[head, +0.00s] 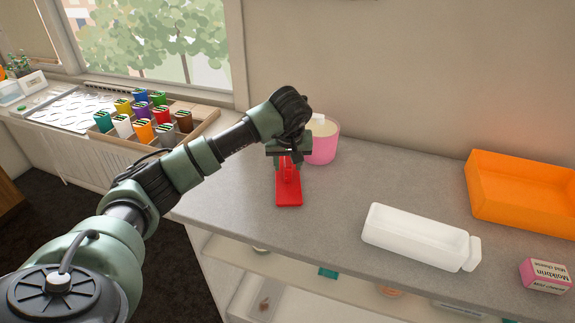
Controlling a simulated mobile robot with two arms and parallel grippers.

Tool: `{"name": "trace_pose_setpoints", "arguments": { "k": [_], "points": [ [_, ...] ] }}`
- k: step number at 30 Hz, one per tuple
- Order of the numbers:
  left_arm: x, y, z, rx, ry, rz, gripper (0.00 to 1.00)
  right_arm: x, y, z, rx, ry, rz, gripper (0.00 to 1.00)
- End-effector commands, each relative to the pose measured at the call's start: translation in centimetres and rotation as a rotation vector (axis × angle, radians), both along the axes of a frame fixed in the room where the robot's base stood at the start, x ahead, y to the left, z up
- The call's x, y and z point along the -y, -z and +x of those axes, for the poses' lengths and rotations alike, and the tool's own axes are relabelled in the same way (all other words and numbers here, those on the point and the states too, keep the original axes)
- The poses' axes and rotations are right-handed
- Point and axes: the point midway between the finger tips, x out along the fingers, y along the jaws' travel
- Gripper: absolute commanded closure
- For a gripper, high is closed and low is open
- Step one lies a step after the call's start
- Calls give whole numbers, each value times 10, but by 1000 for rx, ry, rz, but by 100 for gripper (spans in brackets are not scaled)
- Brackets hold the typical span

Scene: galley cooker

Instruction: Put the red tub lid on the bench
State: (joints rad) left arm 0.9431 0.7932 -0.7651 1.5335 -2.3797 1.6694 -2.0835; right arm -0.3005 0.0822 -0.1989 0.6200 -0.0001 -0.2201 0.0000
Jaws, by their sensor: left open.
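The red tub lid (289,198) is a flat red piece with a raised part at its far end. It appears to lie on the grey bench top (340,183), near the left end. My left gripper (289,156) points down over the lid's far end and is open. The fingers partly hide the raised part, and I cannot tell whether they touch it. My right gripper is out of view.
A pink tub (324,148) stands just behind my left gripper. A divided tray of coloured containers (150,150) sits left. Bench space between lid and white container is clear.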

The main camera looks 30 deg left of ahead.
Motion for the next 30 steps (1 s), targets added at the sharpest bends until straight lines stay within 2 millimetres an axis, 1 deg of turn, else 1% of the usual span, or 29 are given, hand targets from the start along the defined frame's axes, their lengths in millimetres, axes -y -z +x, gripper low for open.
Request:
{"name": "trace_pose_setpoints", "arguments": {
  "k": [9, 12, 15, 21, 30],
  "points": [
    [15, -62, -19, 5, 1, 1, 59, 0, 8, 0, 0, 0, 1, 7],
    [18, -79, -26, 5, 0, 2, 59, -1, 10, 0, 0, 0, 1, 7],
    [22, -92, -30, 3, 0, 1, 59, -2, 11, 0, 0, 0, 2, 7],
    [24, -103, -35, 0, -1, 1, 59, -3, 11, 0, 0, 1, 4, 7],
    [25, -103, -35, -1, -2, 1, 59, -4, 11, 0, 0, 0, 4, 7]
  ]
}}
